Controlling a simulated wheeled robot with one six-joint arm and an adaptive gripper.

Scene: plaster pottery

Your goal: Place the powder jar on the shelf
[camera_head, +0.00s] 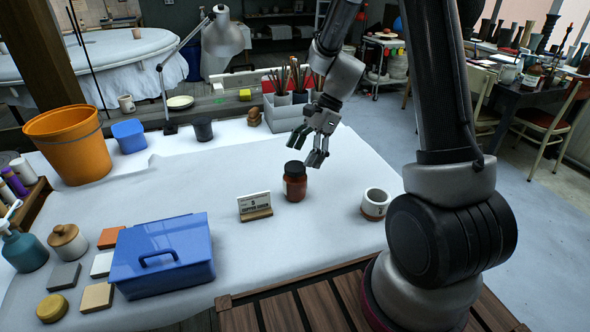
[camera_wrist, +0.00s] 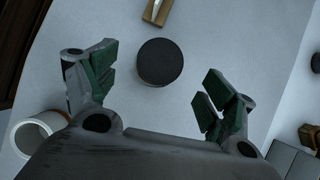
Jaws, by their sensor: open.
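The powder jar (camera_head: 295,186), reddish brown with a black lid, stands upright on the white-covered table (camera_head: 335,235), just behind a small label card (camera_head: 254,203). In the wrist view its round black lid (camera_wrist: 160,62) lies beyond and between the fingertips. My gripper (camera_head: 307,147) is open and empty, pointing down, above and slightly right of the jar, apart from it. Its spread fingers also show in the wrist view (camera_wrist: 155,88). Shelving (camera_head: 278,28) stands far back against the wall; I cannot tell whether it is the task's shelf.
A grey caddy of brushes (camera_head: 290,112) and a desk lamp (camera_head: 222,38) stand at the back.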

